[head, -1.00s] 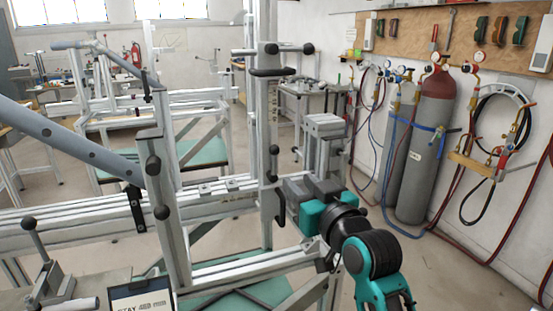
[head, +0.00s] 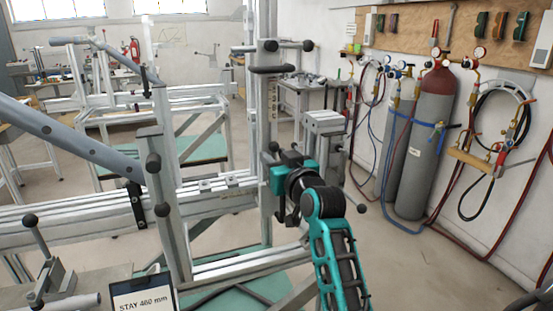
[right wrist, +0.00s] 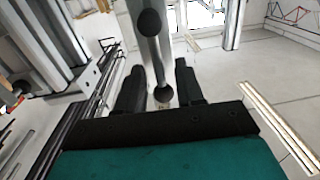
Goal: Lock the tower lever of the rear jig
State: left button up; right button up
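The jig's upright tower post (head: 268,110) stands in the middle of the head view. A lever with black ball knobs (head: 308,46) sticks out level near its top. My right gripper (head: 270,160) is at the post's right side, lower down, its dark fingers partly hidden by the wrist. A larger black knob (right wrist: 149,22) lies beyond on a grey bar. I cannot tell whether the fingers touch the bar. My left gripper is not in view.
A grey tube (head: 70,140) slopes across the left. Rails (head: 90,225) run below it. A sign reading "STAY 460 mm" (head: 143,300) stands at the front. Gas cylinders (head: 425,145) and hoses line the right wall. Floor is clear at lower right.

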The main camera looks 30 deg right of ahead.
grip_shut()
jog(key=shift+r, duration=0.15)
dwell(1.2)
